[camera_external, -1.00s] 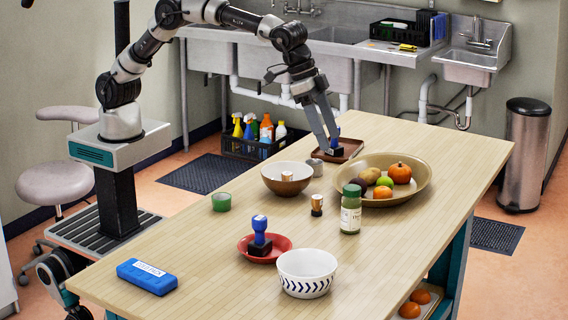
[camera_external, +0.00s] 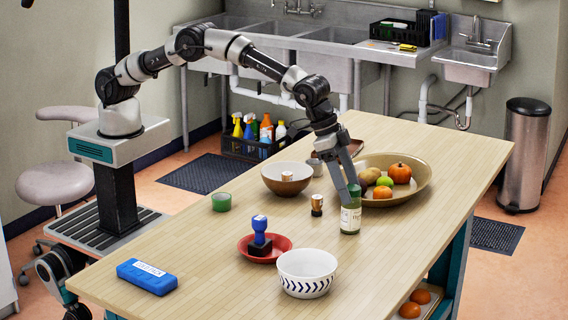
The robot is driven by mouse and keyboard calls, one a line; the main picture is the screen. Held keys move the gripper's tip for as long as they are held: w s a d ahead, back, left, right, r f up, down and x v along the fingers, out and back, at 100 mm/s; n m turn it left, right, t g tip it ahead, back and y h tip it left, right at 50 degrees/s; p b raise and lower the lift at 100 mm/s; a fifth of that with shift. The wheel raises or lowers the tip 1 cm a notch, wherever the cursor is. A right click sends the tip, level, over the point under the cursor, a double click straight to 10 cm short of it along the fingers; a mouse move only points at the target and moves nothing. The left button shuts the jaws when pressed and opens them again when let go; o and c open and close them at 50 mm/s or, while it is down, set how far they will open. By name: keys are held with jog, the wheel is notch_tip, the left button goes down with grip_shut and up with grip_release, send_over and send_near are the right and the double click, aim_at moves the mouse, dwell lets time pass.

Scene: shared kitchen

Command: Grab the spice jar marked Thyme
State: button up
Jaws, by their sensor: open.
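A spice jar (camera_external: 350,219) with green contents and a pale label stands upright on the wooden table, right of centre. The label's writing is too small to read surely. My gripper (camera_external: 350,190) is open and points down at the top of this jar, with its fingers at the lid. The fingers hide much of the lid, and I cannot tell whether they touch it.
A wide bowl of fruit (camera_external: 420,193) lies close behind the jar. A patterned white bowl (camera_external: 306,273) and a red saucer with a blue stamp (camera_external: 284,243) are in front and left. A brown bowl (camera_external: 272,187) stands farther left. The table's right front is clear.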

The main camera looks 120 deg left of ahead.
aim_at(351, 209)
jog(key=x, duration=0.3)
jog(key=shift+w+f, duration=0.1)
jog(key=shift+f, duration=0.05)
jog(key=shift+c, duration=0.3)
jog(key=c, duration=1.2)
